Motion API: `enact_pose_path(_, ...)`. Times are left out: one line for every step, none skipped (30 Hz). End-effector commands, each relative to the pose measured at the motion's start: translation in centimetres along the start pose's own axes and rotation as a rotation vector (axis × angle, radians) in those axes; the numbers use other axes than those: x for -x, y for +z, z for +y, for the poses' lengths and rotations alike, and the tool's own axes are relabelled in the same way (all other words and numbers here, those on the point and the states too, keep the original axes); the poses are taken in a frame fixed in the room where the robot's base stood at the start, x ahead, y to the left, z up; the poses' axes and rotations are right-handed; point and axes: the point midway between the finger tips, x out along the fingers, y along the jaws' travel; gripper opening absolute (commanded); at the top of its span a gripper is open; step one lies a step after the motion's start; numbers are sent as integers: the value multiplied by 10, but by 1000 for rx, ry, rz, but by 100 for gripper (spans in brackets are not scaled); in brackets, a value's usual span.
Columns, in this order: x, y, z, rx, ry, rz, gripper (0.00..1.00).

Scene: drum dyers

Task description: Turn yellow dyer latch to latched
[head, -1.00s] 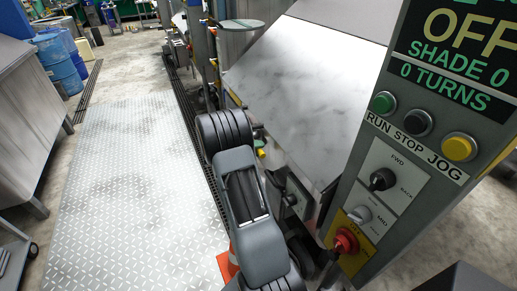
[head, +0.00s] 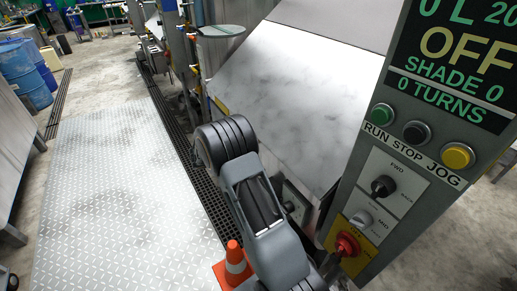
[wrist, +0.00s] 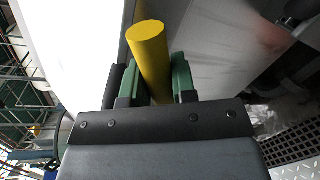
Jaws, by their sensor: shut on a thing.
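A thick yellow bar (wrist: 149,58), which looks like the latch handle, stands between the two green-padded fingers of my gripper (wrist: 158,80) in the wrist view. The fingers are shut on it, one on each side, and its round end sticks out past them. Where the bar joins the machine is hidden. In the head view my arm reaches down beside the pale metal machine, and my gripper and the yellow bar are hidden there.
A control panel (head: 402,150) with buttons, knobs and a red switch (head: 347,244) stands close on the right. An orange cone (head: 235,262) is beside my arm. The tread-plate floor (head: 110,190) to the left is clear. Blue drums (head: 22,75) stand at the far left.

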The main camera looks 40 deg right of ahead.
Motion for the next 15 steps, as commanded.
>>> enact_pose_path(3, 0, 0, 9, 2, 2, 0)
enact_pose_path(4, -1, 0, 12, 3, 3, 0)
enact_pose_path(5, -1, 0, 15, 4, 4, 0)
enact_pose_path(6, -1, 0, 17, 5, 5, 0)
enact_pose_path(6, -1, 0, 18, 5, 5, 0)
enact_pose_path(6, -1, 0, 18, 5, 5, 0)
enact_pose_path(6, -1, 0, 19, 5, 5, 0)
enact_pose_path(6, -1, 0, 19, 5, 5, 0)
enact_pose_path(6, -2, 0, 18, 5, 5, 0)
enact_pose_path(6, -2, 0, 18, 5, 5, 0)
enact_pose_path(6, -2, 0, 18, 5, 5, 0)
enact_pose_path(6, -2, 0, 18, 4, 5, 0)
enact_pose_path(6, -2, 0, 18, 4, 5, 0)
enact_pose_path(5, -2, 0, 18, 4, 5, 0)
enact_pose_path(5, -2, 0, 17, 4, 5, 28)
